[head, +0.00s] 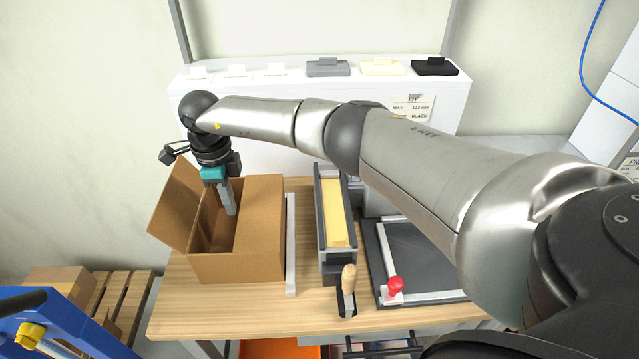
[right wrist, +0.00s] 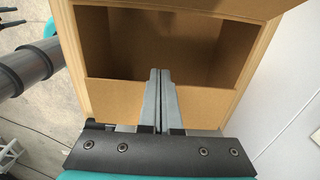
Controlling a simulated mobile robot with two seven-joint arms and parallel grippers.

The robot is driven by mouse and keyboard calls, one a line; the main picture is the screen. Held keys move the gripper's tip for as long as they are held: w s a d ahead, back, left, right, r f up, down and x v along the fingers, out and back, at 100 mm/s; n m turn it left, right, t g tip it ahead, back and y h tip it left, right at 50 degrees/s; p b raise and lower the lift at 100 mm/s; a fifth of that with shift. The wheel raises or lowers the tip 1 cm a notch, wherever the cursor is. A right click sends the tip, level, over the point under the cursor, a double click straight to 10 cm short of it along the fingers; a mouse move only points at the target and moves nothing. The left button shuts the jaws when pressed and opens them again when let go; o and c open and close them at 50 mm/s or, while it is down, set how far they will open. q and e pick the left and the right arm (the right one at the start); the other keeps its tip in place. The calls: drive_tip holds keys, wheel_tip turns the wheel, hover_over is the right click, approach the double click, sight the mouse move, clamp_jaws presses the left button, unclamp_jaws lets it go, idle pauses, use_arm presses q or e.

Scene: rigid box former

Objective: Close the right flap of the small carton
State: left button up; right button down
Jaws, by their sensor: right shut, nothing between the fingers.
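The small brown carton (head: 235,267) stands on the wooden table, left of centre. Its right flap (head: 262,212) is folded in over the right part of the opening; it shows as the lower panel in the right wrist view (right wrist: 205,102). The left flap (head: 176,205) stands open, leaning outward to the left. The dark opening shows between the two flaps. My right gripper (head: 231,211) points down at the inner edge of the right flap, fingers together and empty. In the wrist view its fingertips (right wrist: 160,72) overlap that edge; contact is unclear. My left gripper is out of view.
A white strip (head: 291,245) lies right of the carton, then a dark holder with a yellow block (head: 336,215). A wooden-handled lever (head: 348,280) and a red knob (head: 396,287) stand at the front. A white cabinet (head: 360,85) stands behind. Pallets (head: 125,295) lie lower left.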

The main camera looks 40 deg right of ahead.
drive_tip(key=w+a+r, duration=0.2)
drive_tip(key=a+r, duration=0.1)
drive_tip(key=r, duration=0.3)
drive_tip(key=w+a+r+p, duration=0.1)
drive_tip(key=a+r, duration=0.2)
drive_tip(key=r, duration=0.3)
drive_tip(key=shift+w+r+p, duration=0.2)
drive_tip(key=shift+w+p, duration=0.1)
drive_tip(key=shift+w, duration=0.1)
